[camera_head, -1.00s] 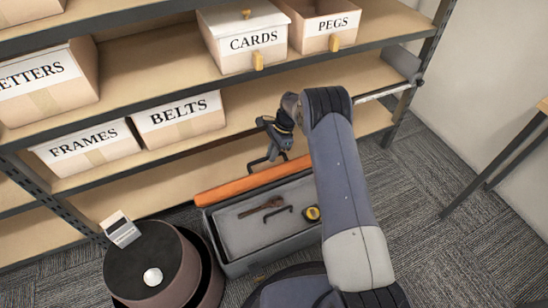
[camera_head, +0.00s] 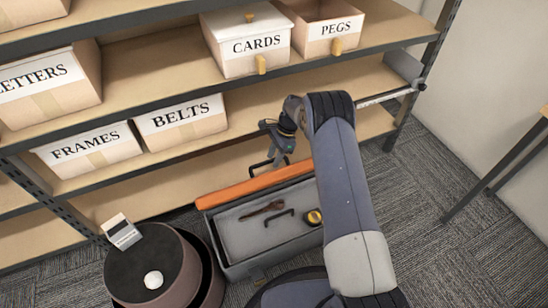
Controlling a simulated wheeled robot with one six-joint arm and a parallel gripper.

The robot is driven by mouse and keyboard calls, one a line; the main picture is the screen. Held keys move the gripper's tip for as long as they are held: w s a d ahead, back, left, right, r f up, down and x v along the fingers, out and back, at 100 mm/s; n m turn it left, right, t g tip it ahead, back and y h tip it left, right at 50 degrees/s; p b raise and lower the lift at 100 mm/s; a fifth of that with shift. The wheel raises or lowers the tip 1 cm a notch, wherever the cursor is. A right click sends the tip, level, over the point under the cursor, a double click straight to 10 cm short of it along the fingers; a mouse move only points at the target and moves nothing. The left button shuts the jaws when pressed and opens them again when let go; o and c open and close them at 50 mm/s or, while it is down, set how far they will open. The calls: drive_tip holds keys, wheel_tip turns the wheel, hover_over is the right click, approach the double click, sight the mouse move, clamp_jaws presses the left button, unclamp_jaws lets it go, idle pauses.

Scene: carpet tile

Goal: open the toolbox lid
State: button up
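The grey toolbox (camera_head: 236,270) stands on the carpet in front of the shelf. Its orange lid (camera_head: 250,187) is raised and seen nearly edge-on along the shelf side, so the inside shows. A dark handle (camera_head: 256,164) sticks out beyond the lid, towards the shelf. My gripper (camera_head: 277,150) is at the far side of the lid, close to this handle. I cannot tell whether it touches the handle or whether its fingers are apart. Inside the toolbox are a brown wrench-like tool (camera_head: 259,211), a dark bar-shaped handle (camera_head: 280,217) and a yellow-and-black tape measure (camera_head: 314,216).
The shelf (camera_head: 165,198) with labelled bins, including BELTS (camera_head: 181,121) and FRAMES (camera_head: 88,147), is just behind the toolbox. Open carpet (camera_head: 420,200) lies at right.

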drive_tip(key=p+v, duration=0.2)
drive_tip(key=v, duration=0.8)
drive_tip(key=shift+c, duration=0.2)
